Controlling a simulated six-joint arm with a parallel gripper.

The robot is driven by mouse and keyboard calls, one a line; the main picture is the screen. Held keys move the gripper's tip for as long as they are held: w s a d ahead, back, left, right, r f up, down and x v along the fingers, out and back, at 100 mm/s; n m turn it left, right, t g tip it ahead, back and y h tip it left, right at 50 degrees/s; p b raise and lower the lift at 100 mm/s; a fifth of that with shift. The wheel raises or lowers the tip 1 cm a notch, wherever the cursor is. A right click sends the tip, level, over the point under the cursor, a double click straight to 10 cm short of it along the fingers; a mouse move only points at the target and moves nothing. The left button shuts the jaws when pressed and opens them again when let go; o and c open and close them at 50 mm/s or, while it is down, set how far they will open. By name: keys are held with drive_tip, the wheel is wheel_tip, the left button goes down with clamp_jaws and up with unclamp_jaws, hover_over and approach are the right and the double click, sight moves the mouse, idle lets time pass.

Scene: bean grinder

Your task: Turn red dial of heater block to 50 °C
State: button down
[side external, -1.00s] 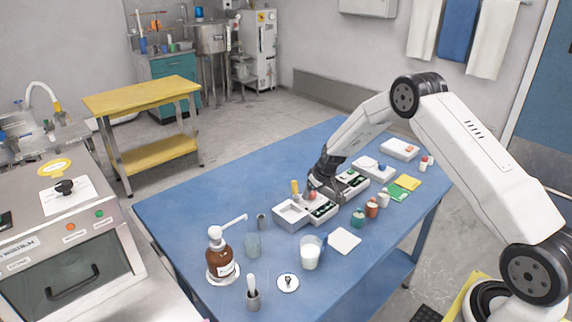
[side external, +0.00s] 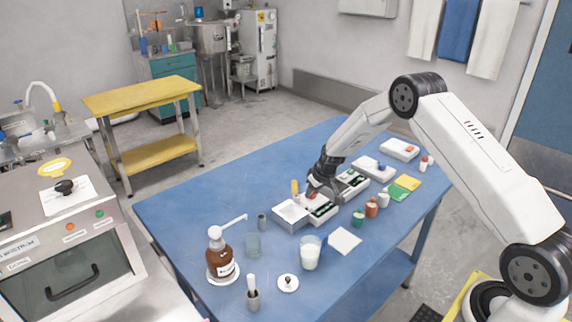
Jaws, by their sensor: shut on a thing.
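The heater block (side external: 322,215) is a low white box with a dark green panel, on the blue table near its middle. Its red dial (side external: 311,196) shows only in part, under my gripper. My gripper (side external: 313,191) points down at the block from above, its jaws shut on the red dial. The fingertips are small and partly hidden by the wrist. The dial's scale and its setting are too small to read.
A white open tray (side external: 290,214) adjoins the block on the left. A similar device (side external: 352,184) stands just behind right. Small jars (side external: 371,208), a glass of white liquid (side external: 310,254) and a brown pump bottle (side external: 219,258) stand nearer the front. The table's back left (side external: 225,190) is clear.

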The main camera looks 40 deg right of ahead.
sight(314, 205)
drive_tip(key=shift+m+h, duration=0.3)
drive_tip(key=shift+m, duration=0.4)
drive_tip(key=shift+a+m+g+h, duration=0.15)
drive_tip(key=shift+m+h, duration=0.15)
drive_tip(key=shift+m, duration=0.6)
drive_tip(key=shift+m+g+h, duration=0.15)
drive_tip(key=shift+m+h, duration=0.15)
drive_tip(key=shift+m, duration=1)
drive_tip(key=shift+c, duration=1.4)
unclamp_jaws()
drive_tip(key=shift+r, duration=0.1)
drive_tip(key=v, duration=0.7)
drive_tip(key=shift+a+r, duration=0.2)
drive_tip(key=shift+r, duration=0.1)
